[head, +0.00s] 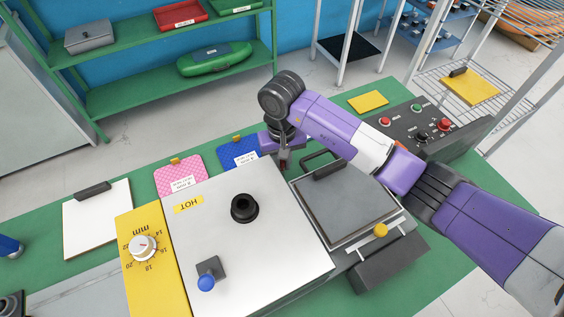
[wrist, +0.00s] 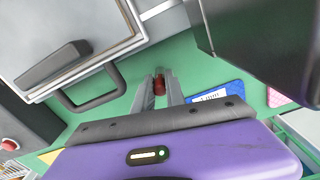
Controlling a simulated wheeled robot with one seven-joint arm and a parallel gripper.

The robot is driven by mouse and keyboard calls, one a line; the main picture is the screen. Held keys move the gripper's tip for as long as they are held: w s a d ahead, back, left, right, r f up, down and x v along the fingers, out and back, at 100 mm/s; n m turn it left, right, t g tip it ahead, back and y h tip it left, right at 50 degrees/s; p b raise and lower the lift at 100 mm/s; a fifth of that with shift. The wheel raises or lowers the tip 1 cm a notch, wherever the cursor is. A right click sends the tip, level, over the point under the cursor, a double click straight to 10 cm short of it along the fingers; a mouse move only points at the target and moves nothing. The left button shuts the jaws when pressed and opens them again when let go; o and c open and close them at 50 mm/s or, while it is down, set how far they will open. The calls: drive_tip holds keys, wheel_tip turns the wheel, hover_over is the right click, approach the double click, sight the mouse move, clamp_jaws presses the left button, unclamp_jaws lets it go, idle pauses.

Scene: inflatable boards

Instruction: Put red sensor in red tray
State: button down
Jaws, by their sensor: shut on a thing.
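In the head view my gripper (head: 284,164) points down behind the white hot box, beside the blue card, and the sensor cannot be made out there. The red tray (head: 180,16) stands on the upper level of the green shelf at the back left, with a white label on its front. My gripper is well apart from it.
The white box (head: 240,285) with a black knob and the grey hinged press (head: 345,210) stand close to my gripper. Pink (head: 178,177) and blue (head: 230,152) cards lie nearby. A grey box (head: 89,36) and a green tray (head: 233,5) flank the red tray.

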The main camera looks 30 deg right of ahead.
drive_tip(key=shift+f, duration=0.35)
drive_tip(key=shift+f, duration=0.15)
drive_tip(key=c, duration=1.4)
unclamp_jaws()
